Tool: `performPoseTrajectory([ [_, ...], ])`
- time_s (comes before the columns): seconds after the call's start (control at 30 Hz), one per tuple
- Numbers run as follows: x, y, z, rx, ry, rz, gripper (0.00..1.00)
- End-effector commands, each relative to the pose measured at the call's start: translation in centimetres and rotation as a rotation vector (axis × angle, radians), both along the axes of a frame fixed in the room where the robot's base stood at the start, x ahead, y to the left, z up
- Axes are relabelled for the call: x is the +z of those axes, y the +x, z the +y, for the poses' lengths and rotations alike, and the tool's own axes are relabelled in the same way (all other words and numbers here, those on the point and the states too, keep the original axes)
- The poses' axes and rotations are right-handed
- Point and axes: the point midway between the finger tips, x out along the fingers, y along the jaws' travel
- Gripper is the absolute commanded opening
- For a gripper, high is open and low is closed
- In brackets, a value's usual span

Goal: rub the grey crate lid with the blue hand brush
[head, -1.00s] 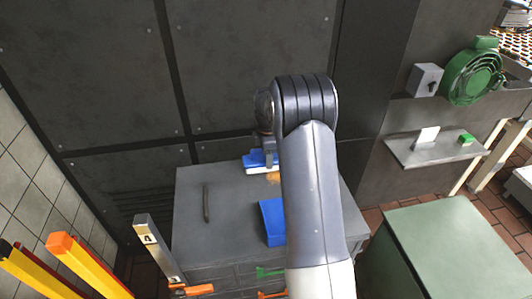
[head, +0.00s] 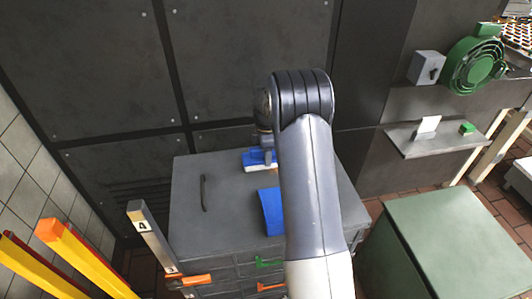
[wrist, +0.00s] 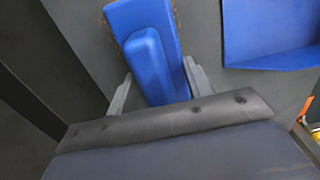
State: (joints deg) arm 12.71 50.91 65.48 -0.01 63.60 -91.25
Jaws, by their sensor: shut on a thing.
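The blue hand brush (head: 258,158) is at the back part of the grey crate lid (head: 232,222), with its pale bristles facing down. The bristles appear to be on the lid or very close to it. My gripper (head: 267,150) is shut on the brush, partly hidden behind my arm in the head view. In the wrist view, the two grey fingers of my gripper (wrist: 157,82) flank the blue brush handle (wrist: 150,62). Brownish specks show on the lid along the brush's edges in the wrist view.
A blue dustpan-like piece (head: 271,211) lies on the lid, partly behind my arm. A dark handle (head: 204,193) is at the lid's left. Yellow and orange posts (head: 75,255) stand at lower left, a green-topped cabinet (head: 450,240) at right. A dark wall stands behind.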

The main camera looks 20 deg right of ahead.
Motion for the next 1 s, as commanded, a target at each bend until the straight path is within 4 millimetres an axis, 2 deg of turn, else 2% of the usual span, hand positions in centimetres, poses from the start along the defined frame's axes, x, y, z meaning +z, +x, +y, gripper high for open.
performPoseTrajectory([
  [1.0,-1.9,0.0,0.0,0.000,0.000,-0.001,0.31],
])
